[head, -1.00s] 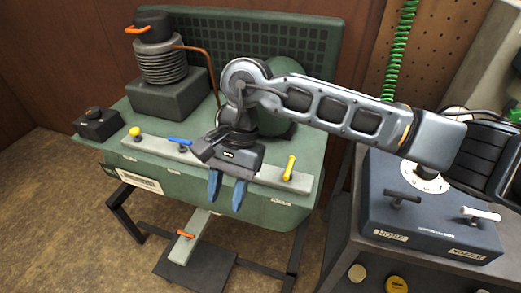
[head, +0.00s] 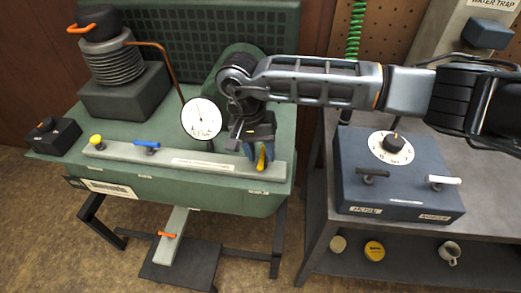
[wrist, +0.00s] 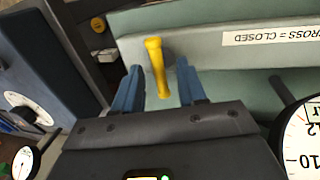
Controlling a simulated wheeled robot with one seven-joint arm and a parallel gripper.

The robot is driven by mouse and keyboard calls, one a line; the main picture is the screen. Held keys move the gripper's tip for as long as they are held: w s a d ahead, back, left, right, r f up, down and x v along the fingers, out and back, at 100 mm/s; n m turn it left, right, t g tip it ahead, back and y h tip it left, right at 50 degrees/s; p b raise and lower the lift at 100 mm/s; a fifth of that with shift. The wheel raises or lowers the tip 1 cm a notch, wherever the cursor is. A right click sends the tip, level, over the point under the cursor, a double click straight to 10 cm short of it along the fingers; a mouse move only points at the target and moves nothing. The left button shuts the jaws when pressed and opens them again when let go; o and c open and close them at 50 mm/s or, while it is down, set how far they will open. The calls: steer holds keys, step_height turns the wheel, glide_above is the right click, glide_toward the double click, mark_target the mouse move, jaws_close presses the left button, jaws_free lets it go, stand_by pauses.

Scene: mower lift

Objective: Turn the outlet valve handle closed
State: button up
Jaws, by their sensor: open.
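A yellow lever handle (head: 261,158) stands at the right end of the grey valve strip (head: 222,165) on the green tank. In the wrist view the yellow handle (wrist: 156,66) lies between the two blue fingers, pointing along them. My gripper (head: 259,150) is at this handle, and it also shows in the wrist view (wrist: 160,85) with its fingers open, a gap on each side of the handle. A blue handle (head: 146,146) and a yellow knob (head: 96,140) are further left on the strip. No label in view names the outlet valve.
A white-faced gauge (head: 202,118) stands behind the strip, left of my gripper. A label reading "CROSS = CLOSED" (wrist: 268,36) is on the strip. A blue box (head: 398,180) with a dial and levers sits on the right bench. An orange-handled pedal (head: 168,234) is below.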

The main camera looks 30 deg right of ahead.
steer(key=shift+f, duration=0.3)
jaws_close()
stand_by(0.3)
